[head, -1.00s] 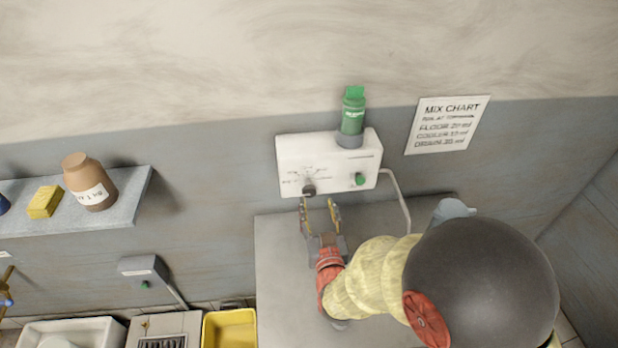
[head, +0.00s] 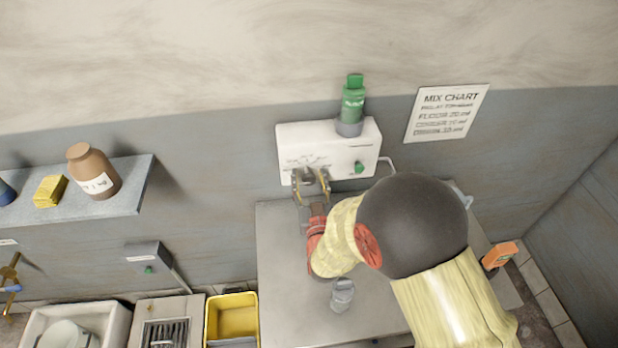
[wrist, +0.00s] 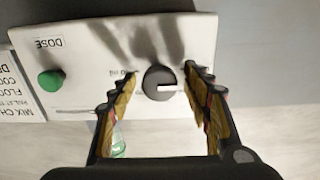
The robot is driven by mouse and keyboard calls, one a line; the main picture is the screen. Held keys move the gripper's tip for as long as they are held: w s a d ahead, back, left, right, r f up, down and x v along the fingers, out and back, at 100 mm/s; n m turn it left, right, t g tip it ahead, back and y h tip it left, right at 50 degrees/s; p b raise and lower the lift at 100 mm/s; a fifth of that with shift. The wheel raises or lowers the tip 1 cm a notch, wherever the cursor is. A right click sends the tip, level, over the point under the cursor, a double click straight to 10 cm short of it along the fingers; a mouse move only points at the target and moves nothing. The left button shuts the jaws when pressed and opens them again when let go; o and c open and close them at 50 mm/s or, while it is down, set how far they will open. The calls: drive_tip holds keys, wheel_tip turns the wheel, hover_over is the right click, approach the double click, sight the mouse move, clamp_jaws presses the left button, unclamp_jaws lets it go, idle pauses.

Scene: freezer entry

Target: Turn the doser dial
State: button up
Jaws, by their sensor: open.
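The doser (head: 328,142) is a white box on the wall with a green bottle (head: 350,106) on top. Its dark round dial (wrist: 160,83) has a white pointer mark and shows between my fingers in the wrist view. In the head view the dial is mostly hidden by my gripper (head: 311,184). My gripper is open, its two fingers on either side of the dial; in the wrist view the fingertips (wrist: 165,72) flank it with gaps. I cannot tell whether the fingers touch it. A green button (wrist: 50,81) sits beside a DOSE label.
A grey counter (head: 285,270) lies below the doser, with a small clear cup (head: 342,295) on it. A mix chart (head: 447,112) hangs to the right. A shelf (head: 125,200) with a brown jar (head: 93,170) is at left. A yellow bin (head: 231,318) stands lower left.

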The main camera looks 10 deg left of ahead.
drive_tip(key=c, duration=0.3)
drive_tip(key=c, duration=0.8)
drive_tip(key=shift+c, duration=0.3)
